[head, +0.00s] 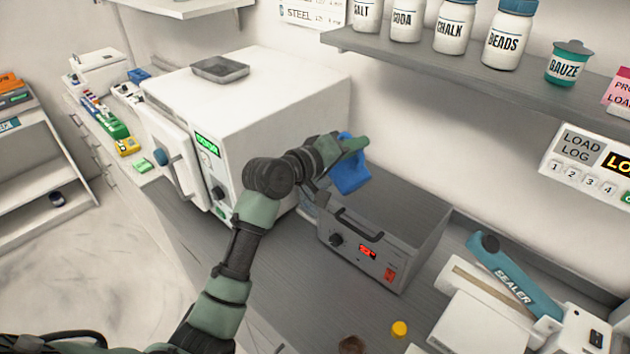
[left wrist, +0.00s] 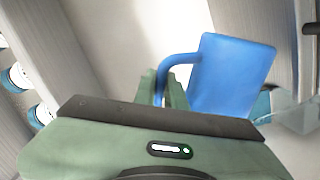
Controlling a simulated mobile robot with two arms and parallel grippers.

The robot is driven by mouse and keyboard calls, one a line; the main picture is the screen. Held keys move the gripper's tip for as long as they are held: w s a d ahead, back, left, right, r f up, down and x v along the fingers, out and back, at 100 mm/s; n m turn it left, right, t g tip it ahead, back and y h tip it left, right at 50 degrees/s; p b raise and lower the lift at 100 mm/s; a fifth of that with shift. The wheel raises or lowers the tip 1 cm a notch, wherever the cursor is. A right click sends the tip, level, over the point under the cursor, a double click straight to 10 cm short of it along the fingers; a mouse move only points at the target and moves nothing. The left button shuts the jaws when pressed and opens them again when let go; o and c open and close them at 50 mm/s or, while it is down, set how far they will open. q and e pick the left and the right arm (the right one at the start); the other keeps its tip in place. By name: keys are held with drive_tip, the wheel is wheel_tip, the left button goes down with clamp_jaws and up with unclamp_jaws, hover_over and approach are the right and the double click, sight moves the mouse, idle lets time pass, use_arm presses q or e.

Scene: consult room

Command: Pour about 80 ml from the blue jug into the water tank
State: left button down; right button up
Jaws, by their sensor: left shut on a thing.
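The blue jug (head: 351,176) hangs in the air between the white steriliser and the grey box, tilted in the head view. My left gripper (head: 350,145) is shut on its handle. In the left wrist view the jug (left wrist: 232,76) is to the right of the left gripper's fingers (left wrist: 168,86), its handle between them. Its contents are hidden. No part is plainly marked as the water tank; a grey rectangular tray or opening (head: 220,69) is on top of the white steriliser (head: 265,105). My right gripper is not in view.
The steriliser's door (head: 172,152) stands open. The grey box (head: 385,238) with a red display is below and right of the jug. A shelf (head: 455,58) with jars is above right. A sealer (head: 512,280) occupies the right bench.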

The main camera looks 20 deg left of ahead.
sight(363, 177)
use_arm(q)
drive_tip(key=shift+w+a+r+n, duration=0.1)
drive_tip(key=shift+w+a+n, duration=0.1)
drive_tip(key=shift+a+n, duration=0.1)
idle(1.0)
drive_tip(key=shift+s+d, duration=0.25)
drive_tip(key=shift+d, duration=0.1)
drive_tip(key=d+m, duration=0.1)
drive_tip(key=s+f+m, duration=0.1)
drive_tip(key=m, duration=0.1)
drive_tip(key=d+m+b, duration=0.1)
drive_tip(key=shift+s+d+f+m+t+y, duration=0.3)
drive_tip(key=shift+s+d+f+m+t, duration=0.05)
drive_tip(key=shift+s+m+t, duration=0.05)
drive_tip(key=shift+r, duration=0.2)
drive_tip(key=shift+s+d+f+m+t, duration=0.15)
drive_tip(key=shift+s+d+f+m, duration=0.1)
drive_tip(key=shift+d+m, duration=0.15)
drive_tip(key=shift+s+d+f+m+t, duration=0.1)
drive_tip(key=shift+s+d+m+t, duration=0.1)
drive_tip(key=shift+d+m, duration=0.2)
